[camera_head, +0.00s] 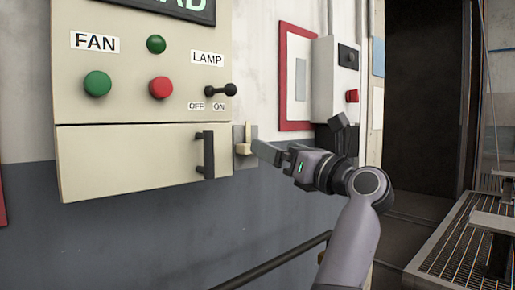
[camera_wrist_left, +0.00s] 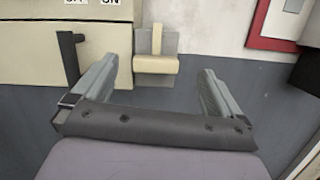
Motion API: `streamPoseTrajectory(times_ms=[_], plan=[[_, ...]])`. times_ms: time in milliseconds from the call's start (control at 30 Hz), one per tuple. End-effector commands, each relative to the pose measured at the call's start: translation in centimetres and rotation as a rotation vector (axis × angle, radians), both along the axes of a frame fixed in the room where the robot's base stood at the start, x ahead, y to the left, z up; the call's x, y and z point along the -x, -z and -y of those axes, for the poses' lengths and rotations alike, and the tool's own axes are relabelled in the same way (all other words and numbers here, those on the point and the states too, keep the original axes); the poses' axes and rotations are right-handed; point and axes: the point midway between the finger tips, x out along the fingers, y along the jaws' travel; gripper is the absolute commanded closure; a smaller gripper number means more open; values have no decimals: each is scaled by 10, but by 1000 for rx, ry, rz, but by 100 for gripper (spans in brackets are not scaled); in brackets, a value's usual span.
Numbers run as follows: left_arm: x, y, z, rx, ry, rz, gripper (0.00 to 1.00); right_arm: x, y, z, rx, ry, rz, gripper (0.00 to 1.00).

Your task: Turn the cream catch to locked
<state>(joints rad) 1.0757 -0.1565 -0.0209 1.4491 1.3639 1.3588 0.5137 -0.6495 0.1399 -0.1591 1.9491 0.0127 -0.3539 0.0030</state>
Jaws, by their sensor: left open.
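The cream catch (camera_head: 244,149) sits on a small grey plate (camera_head: 238,134) at the right edge of the cream cabinet's lower door. It has a thin upright part and a block lying level across its lower end. My left gripper (camera_head: 298,134) is open and empty, just right of the catch in the head view. In the left wrist view the catch (camera_wrist_left: 156,64) shows ahead, centred between the spread fingers of the left gripper (camera_wrist_left: 158,72), with no contact visible. No locked marking is readable. My right gripper is not in view.
A black door handle (camera_head: 205,154) stands close left of the catch. Above are the lamp switch (camera_head: 221,91), a red button (camera_head: 160,88) and green buttons. A wall box (camera_head: 337,80) and red frame are right. A railing (camera_head: 275,262) runs below; a grated platform (camera_head: 462,245) stands lower right.

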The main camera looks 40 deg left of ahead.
Motion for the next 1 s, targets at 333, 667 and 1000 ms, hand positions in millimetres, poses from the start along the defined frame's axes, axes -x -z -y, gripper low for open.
streamPoseTrajectory(times_ms=[333, 667, 1000], plan=[[4, -3, -3, 248, -4, 93, 0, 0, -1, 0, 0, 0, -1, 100], [0, -3, -52, 246, -7, 92, 0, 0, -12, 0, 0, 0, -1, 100], [-2, -2, -69, 246, -4, 92, 0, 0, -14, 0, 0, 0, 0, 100]])
